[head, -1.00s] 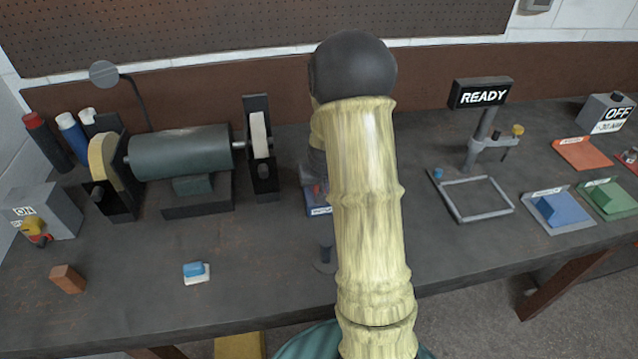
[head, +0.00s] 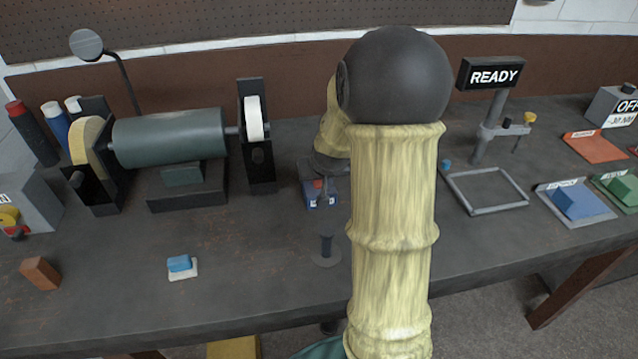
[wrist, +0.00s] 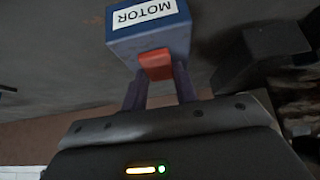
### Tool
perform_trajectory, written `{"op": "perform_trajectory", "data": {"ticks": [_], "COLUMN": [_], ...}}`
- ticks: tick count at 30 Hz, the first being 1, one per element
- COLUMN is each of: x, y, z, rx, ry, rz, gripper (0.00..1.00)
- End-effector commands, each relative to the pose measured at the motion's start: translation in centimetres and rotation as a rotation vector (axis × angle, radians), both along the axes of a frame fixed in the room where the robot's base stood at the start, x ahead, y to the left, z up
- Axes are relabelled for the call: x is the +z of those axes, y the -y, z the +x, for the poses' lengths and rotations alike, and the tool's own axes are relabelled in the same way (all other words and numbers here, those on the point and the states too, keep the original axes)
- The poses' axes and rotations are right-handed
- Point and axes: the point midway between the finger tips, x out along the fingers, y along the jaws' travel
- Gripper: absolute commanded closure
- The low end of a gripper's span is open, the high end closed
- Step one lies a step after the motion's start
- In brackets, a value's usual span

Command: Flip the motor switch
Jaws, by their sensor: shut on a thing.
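The motor switch is a small blue box (head: 320,200) on the bench, partly under my arm's end in the head view. In the wrist view the box (wrist: 150,38) carries a white MOTOR label and a red switch lever (wrist: 156,65). My gripper (wrist: 158,88) has its two dark fingers on either side of the red lever, shut on it. In the head view my gripper (head: 322,183) comes down over the box from above, and the fingers are small and hard to make out.
A grinder with a green motor body (head: 170,138) stands to the left. A dark spool-like post (head: 326,250) stands in front of the switch. A blue-and-white block (head: 182,267) and a brown block (head: 40,273) lie at front left. A READY sign (head: 491,73) stands right.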

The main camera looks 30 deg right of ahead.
Motion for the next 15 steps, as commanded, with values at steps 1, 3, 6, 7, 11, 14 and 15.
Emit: {"op": "perform_trajectory", "data": {"ticks": [1,3,6,7,11,14,15], "x": [-0.45,-0.48,-0.46,-0.49,-0.45,-0.31,-0.26], "y": [0.08,0.05,0.06,0.07,0.02,0.02,-0.02], "z": [0.0,-0.03,-0.08,-0.1,-0.18,-0.26,-0.28], "rx": [-0.001,-0.001,-0.003,-0.004,-0.002,-0.002,-0.002], "ry": [0.017,0.034,0.059,0.065,0.096,0.113,0.118], "rz": [-0.005,-0.01,-0.016,-0.019,-0.029,-0.035,-0.036], "gripper": [0.94,0.94,0.94,0.94,0.94,0.94,0.94]}}
